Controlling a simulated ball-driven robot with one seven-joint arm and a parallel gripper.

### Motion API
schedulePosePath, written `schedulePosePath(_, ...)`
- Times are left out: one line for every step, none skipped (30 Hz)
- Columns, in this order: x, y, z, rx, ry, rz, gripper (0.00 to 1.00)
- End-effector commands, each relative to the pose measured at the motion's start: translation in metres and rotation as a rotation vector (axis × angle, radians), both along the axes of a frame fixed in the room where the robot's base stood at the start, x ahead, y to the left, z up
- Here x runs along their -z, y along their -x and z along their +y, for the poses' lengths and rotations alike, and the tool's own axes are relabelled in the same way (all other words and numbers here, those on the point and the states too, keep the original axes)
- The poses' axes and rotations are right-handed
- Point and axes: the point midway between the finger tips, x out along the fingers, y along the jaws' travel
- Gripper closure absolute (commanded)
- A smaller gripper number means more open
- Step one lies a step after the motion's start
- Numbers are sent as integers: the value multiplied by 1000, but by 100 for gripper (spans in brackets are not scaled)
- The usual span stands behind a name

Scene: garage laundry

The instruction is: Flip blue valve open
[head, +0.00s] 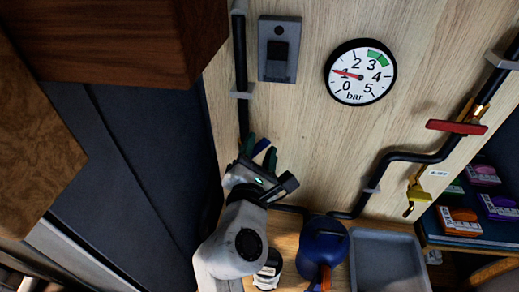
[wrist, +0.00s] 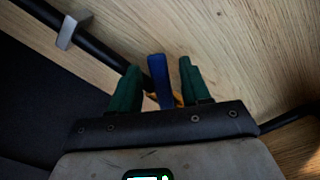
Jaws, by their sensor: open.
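The blue valve handle (head: 262,146) shows at the lower left of the wooden wall, on the black pipe. In the wrist view the blue handle (wrist: 157,78) stands between my two green fingers, with a little yellow-orange valve body (wrist: 178,99) behind it. The handle looks roughly in line with the fingers. Most of the valve body is hidden behind my gripper.
A pressure gauge (head: 360,72) reads about 1 bar. A red-handled valve (head: 456,127) and a yellow valve (head: 417,190) sit on the pipe at right. A blue jug (head: 323,243) and grey tray (head: 390,262) stand below. A wooden cabinet (head: 110,40) overhangs upper left.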

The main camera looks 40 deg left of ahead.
Motion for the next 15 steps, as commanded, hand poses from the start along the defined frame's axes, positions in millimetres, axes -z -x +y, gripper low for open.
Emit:
schedulePosePath(0,0,0,0,0,0,53)
schedulePosePath(0,0,0,0,0,0,53)
schedulePosePath(0,0,0,0,0,0,53)
schedulePosePath(0,0,0,0,0,0,53)
schedulePosePath(0,0,0,0,0,0,56)
schedulePosePath(0,0,0,0,0,0,60)
schedulePosePath(0,0,0,0,0,0,63)
schedulePosePath(0,0,0,0,0,0,66)
schedulePosePath(0,0,0,0,0,0,69)
schedulePosePath(0,0,0,0,0,0,72)
schedulePosePath(0,0,0,0,0,0,75)
schedulePosePath(0,0,0,0,0,0,79)
schedulePosePath(0,0,0,0,0,0,82)
schedulePosePath(0,0,0,0,0,0,85)
schedulePosePath(0,0,0,0,0,0,89)
